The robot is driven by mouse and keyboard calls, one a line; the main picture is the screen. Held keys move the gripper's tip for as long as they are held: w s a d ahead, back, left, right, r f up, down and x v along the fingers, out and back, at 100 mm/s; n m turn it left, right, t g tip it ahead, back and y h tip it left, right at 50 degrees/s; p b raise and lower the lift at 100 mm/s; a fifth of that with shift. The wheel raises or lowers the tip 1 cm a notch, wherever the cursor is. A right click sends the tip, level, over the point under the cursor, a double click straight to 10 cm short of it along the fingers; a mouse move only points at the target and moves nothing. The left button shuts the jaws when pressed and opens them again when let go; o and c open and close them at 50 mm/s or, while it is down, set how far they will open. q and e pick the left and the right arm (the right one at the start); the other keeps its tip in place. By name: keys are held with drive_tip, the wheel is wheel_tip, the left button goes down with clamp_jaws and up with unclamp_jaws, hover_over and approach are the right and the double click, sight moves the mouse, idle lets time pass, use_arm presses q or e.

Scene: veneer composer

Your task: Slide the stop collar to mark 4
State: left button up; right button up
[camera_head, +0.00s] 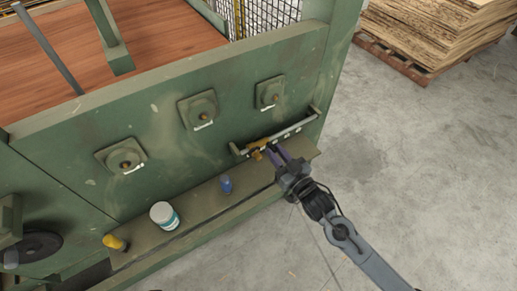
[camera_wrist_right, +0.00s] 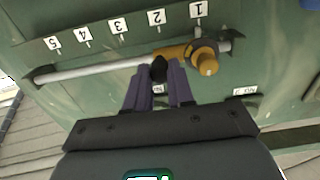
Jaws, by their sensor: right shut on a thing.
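The stop collar (camera_head: 258,147) is orange-yellow and sits on a pale metal rod (camera_head: 292,130) on the green machine's front, near the rod's left end. In the right wrist view the collar (camera_wrist_right: 181,52) is at the rod's right end, with its body around marks 1 (camera_wrist_right: 197,9) and 2 (camera_wrist_right: 156,17). Mark 4 (camera_wrist_right: 83,33) lies further left along the rod. My right gripper (camera_head: 274,155) is shut on the collar's dark knob; its purple fingers (camera_wrist_right: 159,76) stand either side of the knob. The fingers partly hide the contact. My left gripper is not in view.
A ledge (camera_head: 205,203) below the rod carries a blue item (camera_head: 226,184), a white tub (camera_head: 164,215) and a yellow item (camera_head: 115,243). Several knob plates (camera_head: 198,110) are on the panel above. Bare rod (camera_wrist_right: 95,70) lies left of the collar in the wrist view.

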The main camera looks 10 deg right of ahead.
drive_tip(key=w+d+p, duration=0.1)
drive_tip(key=w+d, duration=0.1)
drive_tip(key=d, duration=0.5)
drive_tip(key=w+d, duration=0.2)
drive_tip(key=d, duration=0.5)
drive_tip(key=shift+w+p, duration=0.4)
idle(2.0)
idle(0.4)
drive_tip(key=o, duration=1)
drive_tip(key=shift+c, duration=0.2)
drive_tip(key=shift+s+d, duration=0.1)
drive_tip(key=shift+s, duration=0.05)
